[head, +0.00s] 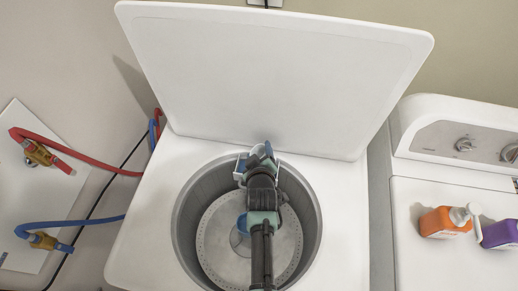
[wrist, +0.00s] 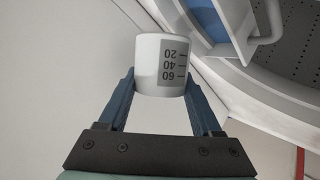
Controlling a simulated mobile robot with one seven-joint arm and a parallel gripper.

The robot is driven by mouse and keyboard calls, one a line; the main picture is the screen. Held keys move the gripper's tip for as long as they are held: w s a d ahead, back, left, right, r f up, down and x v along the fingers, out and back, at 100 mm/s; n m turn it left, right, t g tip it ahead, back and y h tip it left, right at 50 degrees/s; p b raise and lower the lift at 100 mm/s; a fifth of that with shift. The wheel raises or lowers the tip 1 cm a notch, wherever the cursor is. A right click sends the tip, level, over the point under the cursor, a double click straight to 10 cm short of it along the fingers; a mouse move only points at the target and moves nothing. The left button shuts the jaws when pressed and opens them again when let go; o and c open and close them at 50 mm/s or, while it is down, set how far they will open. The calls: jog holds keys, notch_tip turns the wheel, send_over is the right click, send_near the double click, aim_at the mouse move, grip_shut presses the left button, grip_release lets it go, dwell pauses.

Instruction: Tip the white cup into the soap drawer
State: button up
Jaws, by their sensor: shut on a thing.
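The white cup (wrist: 154,66), with a grey scale patch marked 20, 40 and 60, is held between the two blue fingers of my gripper (wrist: 160,88). The numbers read upside down in the wrist view. The cup's inside is not visible. The soap drawer (wrist: 240,42) is white with a blue inside, at the upper right of the wrist view, apart from the cup. In the head view, the drawer (head: 240,170) shows at the back rim of the tub, just left of my gripper (head: 262,153). My gripper mostly hides the cup there.
The washer's lid (head: 275,75) stands open behind the tub (head: 190,225). A second white machine (head: 450,265) at right carries an orange bottle (head: 440,222) and a purple bottle (head: 500,234). Red (head: 90,158) and blue (head: 75,223) hoses run at left.

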jog(key=shift+d+b, duration=0.1)
jog(key=shift+b, duration=0.2)
jog(key=m+y+b, duration=0.1)
jog(key=b, duration=0.2)
jog(key=shift+f+t, duration=0.1)
jog(key=shift+t, duration=0.2)
jog(key=m+y+b, duration=0.1)
jog(key=b, duration=0.2)
jog(key=r+m+t+y+b, duration=0.1)
jog(key=b, duration=0.2)
jog(key=shift+y, duration=0.3)
jog(key=shift+r+m+b, duration=0.45)
jog(key=shift+r+m, duration=0.05)
jog(key=shift+r, duration=0.05)
